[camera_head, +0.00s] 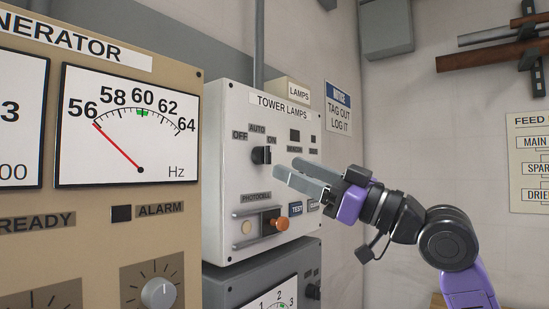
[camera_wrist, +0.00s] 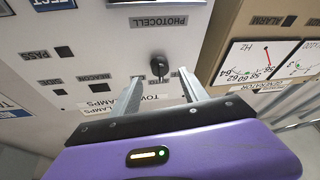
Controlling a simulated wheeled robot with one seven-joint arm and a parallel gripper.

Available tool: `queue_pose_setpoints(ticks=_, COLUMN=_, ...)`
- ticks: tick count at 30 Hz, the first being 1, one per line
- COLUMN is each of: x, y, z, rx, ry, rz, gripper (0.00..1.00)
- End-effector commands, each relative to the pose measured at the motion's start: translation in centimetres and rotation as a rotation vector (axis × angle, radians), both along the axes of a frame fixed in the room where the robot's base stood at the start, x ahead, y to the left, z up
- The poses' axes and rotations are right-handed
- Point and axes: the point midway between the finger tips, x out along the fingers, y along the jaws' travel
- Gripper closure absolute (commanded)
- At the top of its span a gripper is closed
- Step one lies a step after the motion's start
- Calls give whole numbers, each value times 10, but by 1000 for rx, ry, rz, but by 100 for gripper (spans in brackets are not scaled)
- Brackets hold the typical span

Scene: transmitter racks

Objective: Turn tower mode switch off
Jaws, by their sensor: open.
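The tower mode switch is a black rotary knob (camera_head: 262,155) on the light grey TOWER LAMPS box (camera_head: 222,130), under the labels OFF, AUTO and ON. Its grip looks roughly upright, but I cannot tell exactly which label it points at. My gripper (camera_head: 286,170) is open and empty, in front of the box, just right of and below the knob in the head view. In the wrist view the panel appears upside down. There the knob (camera_wrist: 159,68) lies ahead between the two spread fingertips (camera_wrist: 160,78), apparently without contact.
Below the knob are a photocell fitting with an orange knob (camera_head: 276,222) and a TEST button (camera_head: 296,209). The generator panel (camera_head: 100,190) with its Hz gauge stands to the left. Another grey gauge box (camera_head: 225,285) is beneath. A conduit (camera_head: 259,45) rises behind the box.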

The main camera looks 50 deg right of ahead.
Motion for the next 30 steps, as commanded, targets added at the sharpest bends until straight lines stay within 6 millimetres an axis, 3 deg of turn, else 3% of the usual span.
queue_pose_setpoints(ticks=9, x=39, y=8, z=18, rx=2, ry=0, rz=2, gripper=48)
queue_pose_setpoints(ticks=20, x=46, y=9, z=19, rx=1, ry=-2, rz=1, gripper=48)
queue_pose_setpoints(ticks=21, x=46, y=9, z=19, rx=1, ry=-2, rz=1, gripper=50)
queue_pose_setpoints(ticks=29, x=46, y=9, z=19, rx=1, ry=-2, rz=1, gripper=100)
queue_pose_setpoints(ticks=30, x=46, y=9, z=19, rx=1, ry=-2, rz=1, gripper=100)
